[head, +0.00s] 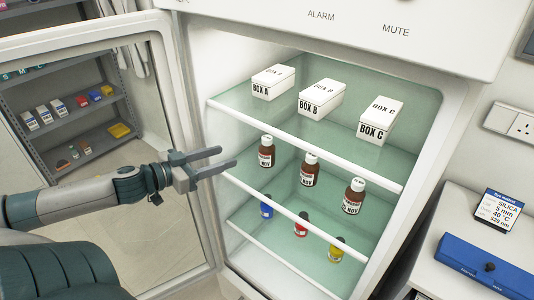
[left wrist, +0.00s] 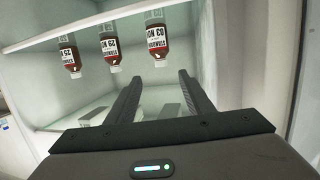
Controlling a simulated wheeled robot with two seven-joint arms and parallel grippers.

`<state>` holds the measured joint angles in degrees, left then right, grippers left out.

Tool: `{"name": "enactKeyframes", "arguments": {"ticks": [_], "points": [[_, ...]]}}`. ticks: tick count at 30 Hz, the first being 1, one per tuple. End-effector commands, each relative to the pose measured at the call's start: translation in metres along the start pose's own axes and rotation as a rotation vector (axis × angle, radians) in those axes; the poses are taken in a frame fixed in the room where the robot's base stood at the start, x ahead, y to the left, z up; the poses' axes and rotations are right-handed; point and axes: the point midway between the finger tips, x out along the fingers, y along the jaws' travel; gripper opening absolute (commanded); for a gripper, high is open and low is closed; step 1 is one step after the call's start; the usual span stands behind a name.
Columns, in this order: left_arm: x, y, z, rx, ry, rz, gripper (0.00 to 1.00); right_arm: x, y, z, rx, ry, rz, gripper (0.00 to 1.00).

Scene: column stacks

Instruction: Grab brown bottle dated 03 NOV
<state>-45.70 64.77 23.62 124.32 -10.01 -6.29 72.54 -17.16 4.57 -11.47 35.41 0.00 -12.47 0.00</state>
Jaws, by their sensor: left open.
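Three brown bottles with white caps and white labels stand in a row on the fridge's middle shelf. In the left wrist view, which is upside down, the rightmost bottle (left wrist: 154,42) reads 03 NOV. It appears to be the leftmost bottle (head: 266,152) in the head view. The other two, the middle bottle (head: 309,170) and right bottle (head: 353,196), carry other labels, which I read only partly. My left gripper (head: 228,157) is open and empty at the fridge opening, left of the 03 NOV bottle and apart from it. In the wrist view its fingers (left wrist: 160,76) point toward that bottle.
White boxes A (head: 272,82), B (head: 321,98) and C (head: 381,120) stand on the shelf above. Blue (head: 266,207), red (head: 301,224) and yellow (head: 336,249) small bottles stand below. The open fridge door (head: 178,110) is left, behind my arm.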

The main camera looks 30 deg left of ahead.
Motion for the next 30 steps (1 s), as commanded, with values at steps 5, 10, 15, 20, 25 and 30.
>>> {"name": "enactKeyframes", "arguments": {"ticks": [5,10,15,20,25,30], "points": [[0.0,0.0,0.0,0.0,0.0,-0.001,0.47,0.0,0.0,0.0,0.0,0.0,0.0,0.31],[0.004,0.0,0.0,0.001,0.001,-0.001,0.47,0.0,0.0,0.0,0.0,-0.001,0.0,0.31],[0.014,0.0,0.0,0.001,0.002,-0.002,0.47,0.001,0.0,0.0,0.0,-0.001,0.0,0.31],[0.026,-0.001,-0.001,0.003,0.001,-0.002,0.47,0.003,0.0,0.0,0.0,-0.001,0.0,0.31],[0.038,0.0,-0.001,0.001,0.002,-0.002,0.47,0.003,-0.001,0.0,0.001,-0.001,-0.001,0.31],[0.05,-0.001,-0.001,0.003,0.002,-0.002,0.47,0.004,-0.001,0.0,0.001,-0.001,-0.001,0.31]]}}
